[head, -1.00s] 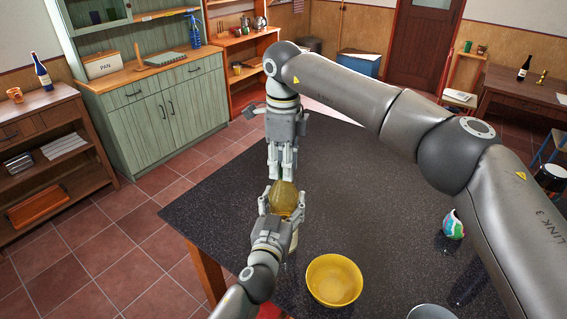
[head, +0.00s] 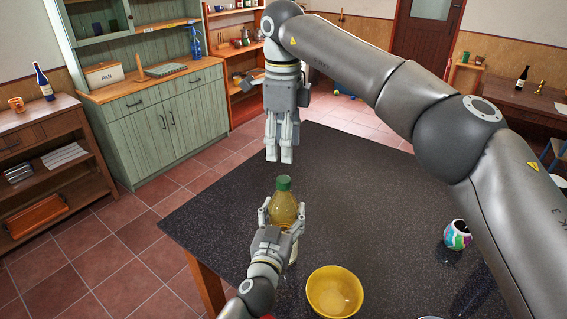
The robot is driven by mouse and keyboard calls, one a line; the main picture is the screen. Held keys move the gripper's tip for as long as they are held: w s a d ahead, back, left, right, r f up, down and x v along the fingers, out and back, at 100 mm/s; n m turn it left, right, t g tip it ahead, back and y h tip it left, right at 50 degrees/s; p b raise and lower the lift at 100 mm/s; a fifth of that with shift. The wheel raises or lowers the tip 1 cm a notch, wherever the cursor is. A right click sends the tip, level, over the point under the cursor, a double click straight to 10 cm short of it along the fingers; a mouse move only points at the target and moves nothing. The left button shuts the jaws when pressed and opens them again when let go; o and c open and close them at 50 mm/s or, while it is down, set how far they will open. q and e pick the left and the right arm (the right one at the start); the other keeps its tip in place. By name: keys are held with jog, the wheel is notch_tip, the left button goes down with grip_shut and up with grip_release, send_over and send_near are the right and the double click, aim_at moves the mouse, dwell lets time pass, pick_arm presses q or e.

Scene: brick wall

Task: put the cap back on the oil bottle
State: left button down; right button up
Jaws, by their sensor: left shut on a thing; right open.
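The oil bottle (head: 284,212) holds yellow oil and stands upright over the dark table. Its green cap (head: 284,183) sits on top of the neck. My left gripper (head: 284,214) is shut around the bottle's body and hides part of its lower half. My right gripper (head: 279,157) is open, empty and points down above and slightly behind the cap, apart from it.
A yellow bowl (head: 334,292) stands right of the bottle near the front. A colourful patterned cup (head: 457,235) is farther right. The dark tabletop (head: 370,190) between and behind them is clear. A green cabinet (head: 170,120) stands beyond the table.

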pick_arm(q)
jog(key=shift+r, duration=0.1)
pick_arm(e)
notch_tip(320, 180, up, 3)
jog(key=shift+r, duration=0.2)
pick_arm(q)
jog(key=shift+c, duration=1.2)
grip_release()
jog(key=v, duration=1.2)
